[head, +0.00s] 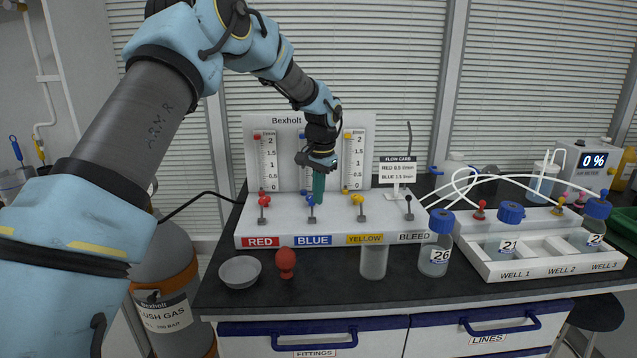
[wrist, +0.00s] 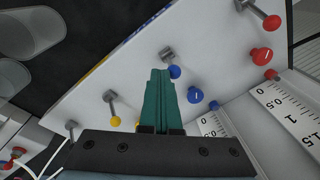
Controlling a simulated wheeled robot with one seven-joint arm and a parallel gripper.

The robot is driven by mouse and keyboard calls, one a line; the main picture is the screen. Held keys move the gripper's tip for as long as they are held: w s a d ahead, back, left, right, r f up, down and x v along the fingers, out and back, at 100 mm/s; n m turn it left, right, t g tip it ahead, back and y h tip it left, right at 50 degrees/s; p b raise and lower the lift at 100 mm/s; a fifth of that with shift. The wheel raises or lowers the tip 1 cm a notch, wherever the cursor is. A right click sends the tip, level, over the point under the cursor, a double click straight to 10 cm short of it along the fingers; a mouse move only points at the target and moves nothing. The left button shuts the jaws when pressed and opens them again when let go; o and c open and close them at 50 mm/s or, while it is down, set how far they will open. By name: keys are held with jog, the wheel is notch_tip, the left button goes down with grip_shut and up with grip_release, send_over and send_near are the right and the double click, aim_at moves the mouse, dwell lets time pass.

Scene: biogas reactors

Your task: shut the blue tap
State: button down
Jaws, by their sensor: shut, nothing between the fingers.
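The blue tap (head: 311,206) is a small lever with a blue ball end on the white panel, behind the BLUE label (head: 312,240). In the wrist view its blue ball (wrist: 175,72) shows beside the fingertips, and its lever points toward the flow scales. My gripper (head: 318,203) has teal fingers, shut and empty, pointing down just right of the blue tap. In the wrist view the fingertips (wrist: 160,71) lie close by the ball; I cannot tell whether they touch. A round blue knob (wrist: 195,95) sits nearer the scales. My gripper partly hides the blue scale.
The red tap (head: 263,207) is left; the yellow tap (head: 360,207) and bleed tap (head: 409,207) are right. A grey bowl (head: 240,271), red bulb (head: 286,262), glass beaker (head: 373,260) and bottle 26 (head: 436,252) stand in front. A flow card (head: 397,170) stands behind.

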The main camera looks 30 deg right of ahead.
jog(key=shift+w+d+r, duration=0.1)
jog(key=shift+w+r, duration=0.1)
jog(key=shift+r, duration=0.05)
jog(key=shift+w+d+f, duration=0.1)
jog(key=shift+w+f, duration=0.1)
jog(key=shift+w, duration=0.05)
jog(key=shift+s, duration=0.15)
jog(key=shift+r+p, duration=0.7)
jog(key=shift+r, duration=0.15)
